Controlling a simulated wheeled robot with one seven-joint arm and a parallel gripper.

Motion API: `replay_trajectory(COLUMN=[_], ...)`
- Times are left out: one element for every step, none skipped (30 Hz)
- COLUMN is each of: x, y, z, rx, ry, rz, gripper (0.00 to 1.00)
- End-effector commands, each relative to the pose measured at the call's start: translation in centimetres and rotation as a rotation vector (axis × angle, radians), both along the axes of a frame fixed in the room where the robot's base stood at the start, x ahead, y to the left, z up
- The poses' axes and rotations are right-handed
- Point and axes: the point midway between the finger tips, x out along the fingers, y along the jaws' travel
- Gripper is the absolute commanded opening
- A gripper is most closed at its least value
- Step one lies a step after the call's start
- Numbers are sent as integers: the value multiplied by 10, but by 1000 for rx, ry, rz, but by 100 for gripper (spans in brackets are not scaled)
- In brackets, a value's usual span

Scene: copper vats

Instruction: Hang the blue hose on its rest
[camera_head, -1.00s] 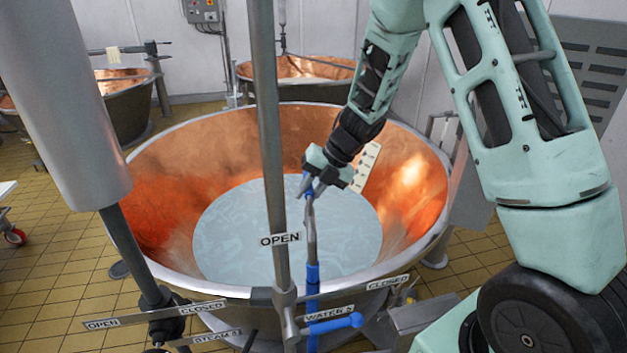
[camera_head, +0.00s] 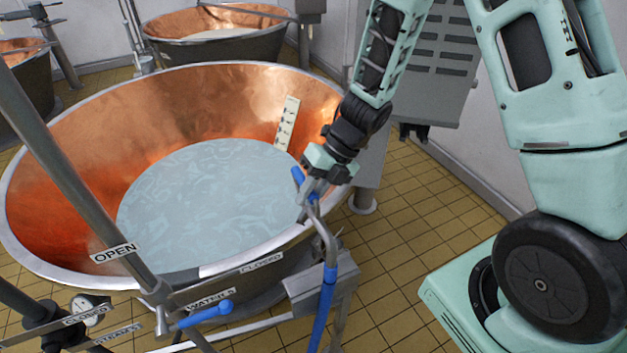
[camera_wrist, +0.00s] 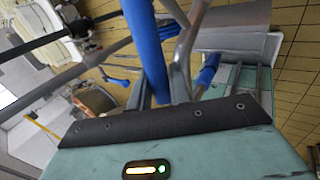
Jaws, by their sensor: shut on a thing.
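The blue hose (camera_head: 322,310) ends in a bent grey metal pipe (camera_head: 327,240) with a blue lever (camera_head: 298,177) at its top. The blue length hangs down outside the vat. I cannot make out the hose's rest for certain.
The front copper vat (camera_head: 60,130) holds pale liquid, with a white measuring strip (camera_head: 287,122) inside. A blue-handled valve (camera_head: 205,314) is at the front. Tiled floor (camera_head: 400,225) is clear on the right.

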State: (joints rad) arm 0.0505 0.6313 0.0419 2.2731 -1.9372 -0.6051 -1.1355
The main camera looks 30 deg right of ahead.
Motion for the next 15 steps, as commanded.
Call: replay_trajectory(x=[-2, -3, -3, -3, -4, -4, -4, -4, -3, -3, -3, -3, -3, -3, -3], y=[2, 2, 3, 3, 3, 3, 3, 3, 3, 3, 3, 3, 3, 3, 3], z=[1, 1, 0, 0, -1, -3, -4, -6, -8, -10, -12, -16, -18, -21, -25], rx=[2, 2, 3, 3, 3, 3, 3, 3, 2, 2, 2, 2, 2, 2, 2], ry=[0, 1, 0, 0, 0, 0, 0, 0, -1, 0, 0, 0, 0, 0, 0], rz=[7, 10, 12, 13, 14, 14, 14, 14, 14, 13, 13, 13, 13, 13, 13], gripper=[0, 0, 0, 0, 0, 0, 0, 0, 0, 0, 0, 0, 0, 0, 0])
